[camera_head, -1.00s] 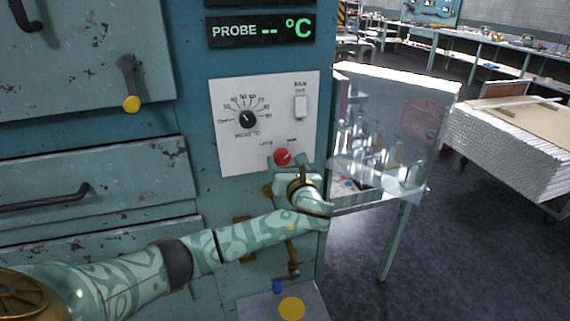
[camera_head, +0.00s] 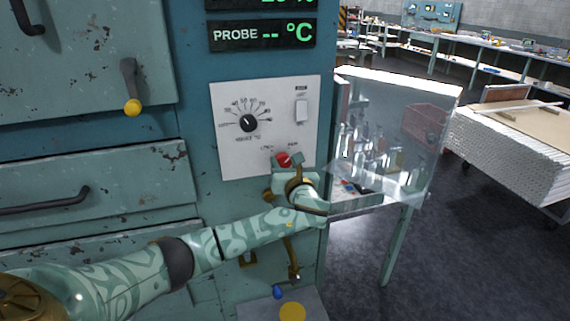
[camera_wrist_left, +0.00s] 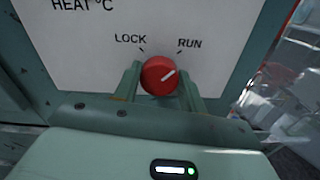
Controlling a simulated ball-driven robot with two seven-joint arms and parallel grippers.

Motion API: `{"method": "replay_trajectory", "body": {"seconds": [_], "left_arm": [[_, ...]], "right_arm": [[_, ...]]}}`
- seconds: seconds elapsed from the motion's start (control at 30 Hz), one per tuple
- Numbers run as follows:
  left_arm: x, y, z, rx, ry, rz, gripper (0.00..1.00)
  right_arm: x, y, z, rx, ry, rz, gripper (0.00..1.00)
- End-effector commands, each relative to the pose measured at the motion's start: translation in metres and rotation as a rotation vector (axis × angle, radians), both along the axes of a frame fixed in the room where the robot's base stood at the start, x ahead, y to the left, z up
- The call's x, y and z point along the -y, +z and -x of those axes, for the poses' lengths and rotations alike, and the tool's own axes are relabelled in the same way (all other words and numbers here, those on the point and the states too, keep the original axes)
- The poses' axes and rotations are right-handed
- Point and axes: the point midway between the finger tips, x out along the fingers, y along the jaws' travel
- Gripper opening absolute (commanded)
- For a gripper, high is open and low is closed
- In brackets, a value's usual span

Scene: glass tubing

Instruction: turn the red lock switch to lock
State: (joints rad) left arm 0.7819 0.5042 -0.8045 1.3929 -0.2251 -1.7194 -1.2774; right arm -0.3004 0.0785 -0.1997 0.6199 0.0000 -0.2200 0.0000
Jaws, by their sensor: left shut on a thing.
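The red lock switch (camera_head: 283,159) is a round knob low on the white control panel (camera_head: 230,150). My left gripper (camera_head: 286,163) is at the panel, with one finger on each side of the knob. It is shut on the knob, and its fingertips (camera_wrist_left: 161,84) also show in the wrist view. My right gripper is out of view.
A heat dial (camera_head: 249,122) and a white rocker switch (camera_head: 301,111) are on the same panel above the knob. A clear shield (camera_head: 395,130) stands just right of the cabinet, close to my left wrist. A drawer handle (camera_head: 45,200) juts out at left.

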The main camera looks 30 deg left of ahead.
Motion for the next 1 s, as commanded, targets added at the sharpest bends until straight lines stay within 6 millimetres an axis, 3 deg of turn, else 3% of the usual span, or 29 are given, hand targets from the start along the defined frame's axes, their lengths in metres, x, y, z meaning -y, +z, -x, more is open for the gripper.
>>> {"method": "replay_trajectory", "body": {"seconds": [0.53,1.0], "left_arm": [[0.001,-0.001,0.001,0.3,0.0,0.265,0.18],[0.0,-0.004,0.002,0.641,0.001,0.554,0.18]], "right_arm": [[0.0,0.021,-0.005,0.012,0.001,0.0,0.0],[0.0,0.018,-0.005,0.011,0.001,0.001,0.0]]}}
